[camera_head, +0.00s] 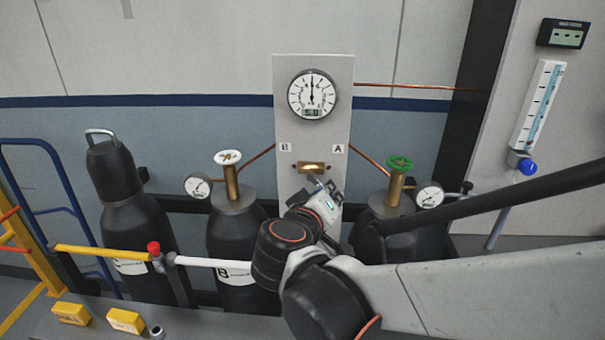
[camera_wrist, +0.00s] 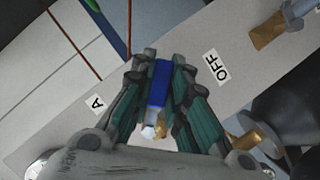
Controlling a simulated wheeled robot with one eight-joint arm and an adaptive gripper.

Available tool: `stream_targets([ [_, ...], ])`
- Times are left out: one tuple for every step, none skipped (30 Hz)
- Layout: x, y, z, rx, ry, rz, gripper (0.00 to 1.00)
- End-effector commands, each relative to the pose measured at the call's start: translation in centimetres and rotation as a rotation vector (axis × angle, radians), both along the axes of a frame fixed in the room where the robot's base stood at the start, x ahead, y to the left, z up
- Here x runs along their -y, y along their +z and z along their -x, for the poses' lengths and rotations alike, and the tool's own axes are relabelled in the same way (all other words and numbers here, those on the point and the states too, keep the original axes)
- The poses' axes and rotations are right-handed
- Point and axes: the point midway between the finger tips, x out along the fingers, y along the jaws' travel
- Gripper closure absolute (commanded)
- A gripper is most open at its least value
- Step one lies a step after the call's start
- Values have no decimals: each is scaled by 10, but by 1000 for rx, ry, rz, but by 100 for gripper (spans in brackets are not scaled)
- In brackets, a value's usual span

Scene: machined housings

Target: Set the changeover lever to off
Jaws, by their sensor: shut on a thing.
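The changeover lever shows as a blue handle (camera_wrist: 160,82) in the wrist view, with a pale metal end below it. It lies between the fingers of my gripper (camera_wrist: 158,68), which is shut on it. The handle points up in that picture, between the label "A" (camera_wrist: 97,104) on its left and the label "OFF" (camera_wrist: 217,65) on its right. In the head view, my gripper (camera_head: 324,188) is at the panel (camera_head: 340,80), just below the brass valve body (camera_head: 312,167). My arm hides the lever and the "OFF" label there.
A round gauge (camera_head: 312,94) tops the panel, above the labels "B" (camera_head: 286,147) and "A" (camera_head: 339,149). A cylinder with a white handwheel (camera_head: 228,157) stands left, one with a green handwheel (camera_head: 399,163) right. Copper pipes (camera_head: 370,158) run to the panel.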

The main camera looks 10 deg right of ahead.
Motion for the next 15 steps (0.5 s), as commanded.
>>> stream_targets([
  [-1,0,0,12,0,-39,100],
  [-2,0,-1,21,-1,-66,100],
  [-4,-2,-1,32,-1,-102,100],
  [-5,-3,-1,41,-1,-128,100],
  [-6,-4,-2,50,-2,-157,100],
  [-8,-5,-2,62,-1,-194,100],
  [-9,-5,-3,71,-1,-219,100],
  [-10,-6,-3,79,-2,-247,100],
  [-12,-7,-4,91,-1,-283,100],
  [-13,-8,-4,99,-1,-308,100],
  [-15,-9,-5,108,-2,-335,100],
  [-17,-10,-5,119,-1,-369,100],
  [-18,-10,-5,127,-1,-392,100],
  [-19,-11,-6,134,-1,-416,100],
  [-20,-11,-6,144,-1,-447,100],
])
